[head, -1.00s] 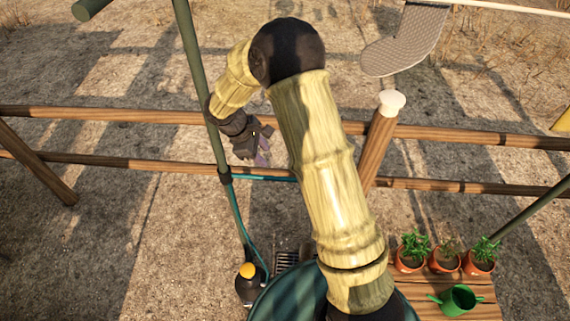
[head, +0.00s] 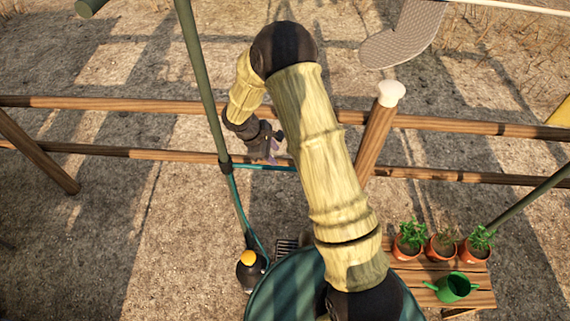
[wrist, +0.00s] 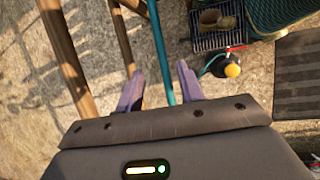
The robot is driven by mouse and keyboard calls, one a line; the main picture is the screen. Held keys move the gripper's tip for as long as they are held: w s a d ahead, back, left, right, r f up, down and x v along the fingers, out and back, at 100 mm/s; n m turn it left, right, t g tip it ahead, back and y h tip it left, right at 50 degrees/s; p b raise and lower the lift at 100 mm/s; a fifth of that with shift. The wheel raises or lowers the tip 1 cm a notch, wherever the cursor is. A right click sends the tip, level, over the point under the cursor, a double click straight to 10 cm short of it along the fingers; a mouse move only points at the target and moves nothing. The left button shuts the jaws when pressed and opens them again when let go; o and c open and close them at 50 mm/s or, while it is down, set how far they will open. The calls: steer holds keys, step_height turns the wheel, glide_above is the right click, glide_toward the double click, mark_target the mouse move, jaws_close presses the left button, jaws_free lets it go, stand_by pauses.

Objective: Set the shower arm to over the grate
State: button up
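The shower arm (head: 265,167) is a thin teal bar reaching right from a dark clamp (head: 226,167) on the green pole (head: 203,80). A teal hose hangs from the clamp. In the wrist view the shower arm (wrist: 160,50) runs between my fingers in the picture. My gripper (head: 273,150) is close to its right part; the wrist view shows my gripper (wrist: 160,72) open, with a gap on both sides of the bar. The grate (head: 287,246) lies on the ground, partly hidden by a tub. In the wrist view brownish objects cover part of the grate (wrist: 222,42).
A round teal tub (head: 280,285) stands beside the grate. A black container with a yellow cap (head: 249,272) stands left of it. Wooden rails (head: 110,152) cross behind. Potted plants (head: 411,238) and a green watering can (head: 453,287) stand on a wooden surface at right.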

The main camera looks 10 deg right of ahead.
mark_target(285, 168)
steer(key=p+x, duration=0.1)
steer(key=x, duration=0.9)
steer(key=shift+p, duration=0.35)
jaws_close()
